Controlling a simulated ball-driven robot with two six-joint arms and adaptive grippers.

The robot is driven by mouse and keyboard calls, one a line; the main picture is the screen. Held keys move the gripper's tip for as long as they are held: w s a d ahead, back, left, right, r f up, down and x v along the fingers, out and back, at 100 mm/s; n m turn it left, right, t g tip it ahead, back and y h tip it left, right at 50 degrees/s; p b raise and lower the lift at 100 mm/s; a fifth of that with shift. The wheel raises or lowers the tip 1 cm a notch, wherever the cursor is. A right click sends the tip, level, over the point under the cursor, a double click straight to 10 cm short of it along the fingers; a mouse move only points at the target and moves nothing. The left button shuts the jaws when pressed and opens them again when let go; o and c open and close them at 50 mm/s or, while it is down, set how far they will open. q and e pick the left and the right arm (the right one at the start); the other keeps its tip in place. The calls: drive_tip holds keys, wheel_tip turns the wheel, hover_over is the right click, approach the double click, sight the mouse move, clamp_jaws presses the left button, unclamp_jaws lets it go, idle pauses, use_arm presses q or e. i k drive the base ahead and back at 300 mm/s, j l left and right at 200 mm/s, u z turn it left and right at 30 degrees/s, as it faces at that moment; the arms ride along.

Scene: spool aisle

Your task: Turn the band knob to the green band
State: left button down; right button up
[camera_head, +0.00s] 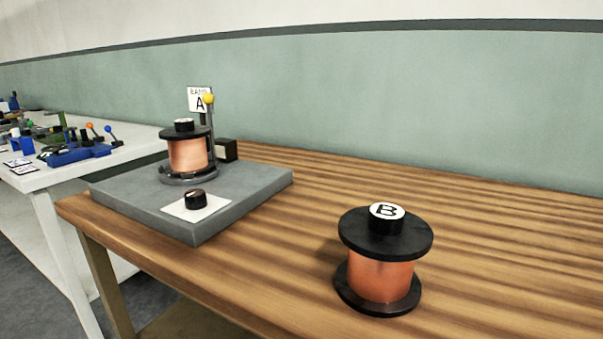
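A small black knob (196,199) sits on a white plate (182,211) near the front of a grey base (240,207). The base stands on the left end of the wooden table. Any colour bands around the knob are too small to tell, so I cannot see a green band or where the knob points. Behind the knob, a copper spool (188,154) with black flanges stands upright on the base. Neither of my grippers is in view.
A second copper spool (381,278), marked B, stands upright on the wooden table (510,255) at the front right. A small dark box (227,150) is beside the post. A white table (125,145) with several tools stands at the left. The wooden table's right side is clear.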

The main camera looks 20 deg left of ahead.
sight(195, 198)
drive_tip(key=u, duration=1.25)
drive_tip(key=k+l+u, duration=0.15)
drive_tip(key=u, duration=0.3)
drive_tip(key=k+l+u, duration=0.2)
drive_tip(key=u, duration=0.2)
drive_tip(key=k+l+u, duration=0.1)
drive_tip(key=u, duration=0.35)
drive_tip(key=k+j, duration=0.05)
drive_tip(key=k, duration=0.05)
